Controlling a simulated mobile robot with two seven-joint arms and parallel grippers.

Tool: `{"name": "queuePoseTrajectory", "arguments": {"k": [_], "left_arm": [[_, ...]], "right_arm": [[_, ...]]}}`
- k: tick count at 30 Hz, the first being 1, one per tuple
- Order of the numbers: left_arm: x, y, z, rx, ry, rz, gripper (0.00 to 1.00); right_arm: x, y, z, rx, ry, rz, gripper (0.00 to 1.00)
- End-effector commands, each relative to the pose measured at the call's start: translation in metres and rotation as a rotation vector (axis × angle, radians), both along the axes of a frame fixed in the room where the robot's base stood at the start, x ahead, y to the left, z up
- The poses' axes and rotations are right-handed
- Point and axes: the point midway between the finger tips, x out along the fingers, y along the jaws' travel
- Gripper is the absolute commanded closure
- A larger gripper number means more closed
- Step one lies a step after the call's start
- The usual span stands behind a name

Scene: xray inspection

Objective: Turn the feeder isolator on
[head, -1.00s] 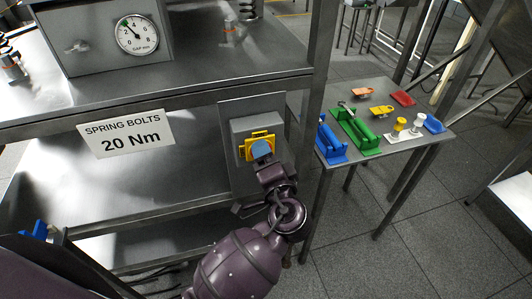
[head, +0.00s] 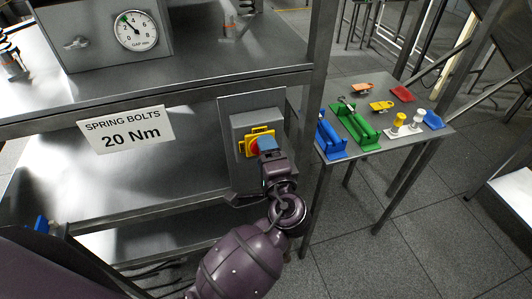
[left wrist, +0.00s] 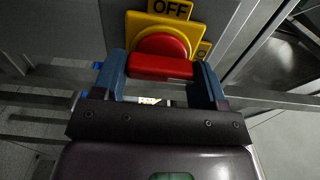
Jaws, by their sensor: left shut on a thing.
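The feeder isolator is a grey box (head: 243,124) on a back plate under the bench shelf, with a yellow plate (head: 261,131) and a red knob (head: 254,146). In the left wrist view the red knob (left wrist: 162,66) lies between my blue fingertips, its bar running across from one to the other. The yellow plate (left wrist: 140,24) shows an OFF label above the knob; a second label at the right is partly hidden. My left gripper (head: 267,145) is shut on the knob and hides part of it in the head view. My right gripper is not in view.
A "SPRING BOLTS 20 Nm" sign (head: 126,130) hangs on the bench edge to the left. A bench upright (head: 314,85) stands just right of the isolator. Beyond it is a small table (head: 385,150) with coloured parts. A gauge box (head: 100,35) stands on the upper shelf.

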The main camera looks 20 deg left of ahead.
Motion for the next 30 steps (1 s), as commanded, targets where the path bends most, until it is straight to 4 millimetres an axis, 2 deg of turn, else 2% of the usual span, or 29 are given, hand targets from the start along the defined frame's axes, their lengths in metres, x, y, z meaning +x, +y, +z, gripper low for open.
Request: {"name": "queuePoseTrajectory", "arguments": {"k": [4, 5, 9, 10, 20, 25, 30], "left_arm": [[-0.001, 0.0, -0.002, 0.002, 0.005, -0.001, 0.58], [-0.001, 0.0, -0.002, 0.002, 0.005, -0.001, 0.33], [0.0, 0.0, -0.001, 0.001, 0.003, -0.001, 0.11], [0.0, 0.0, -0.001, 0.001, 0.003, -0.001, 0.08], [-0.003, -0.002, -0.001, 0.0, 0.001, -0.001, 0.08], [-0.019, -0.013, -0.002, -0.001, 0.003, -0.001, 0.08], [-0.045, -0.031, -0.002, -0.001, 0.004, -0.001, 0.08]], "right_arm": [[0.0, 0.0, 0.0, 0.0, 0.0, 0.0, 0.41], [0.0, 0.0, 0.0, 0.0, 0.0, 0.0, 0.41], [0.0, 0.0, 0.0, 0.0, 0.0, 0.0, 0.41], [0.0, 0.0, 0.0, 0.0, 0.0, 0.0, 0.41], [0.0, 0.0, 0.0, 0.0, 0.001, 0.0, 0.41], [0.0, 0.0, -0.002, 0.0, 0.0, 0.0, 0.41], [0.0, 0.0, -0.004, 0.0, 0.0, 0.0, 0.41]]}}
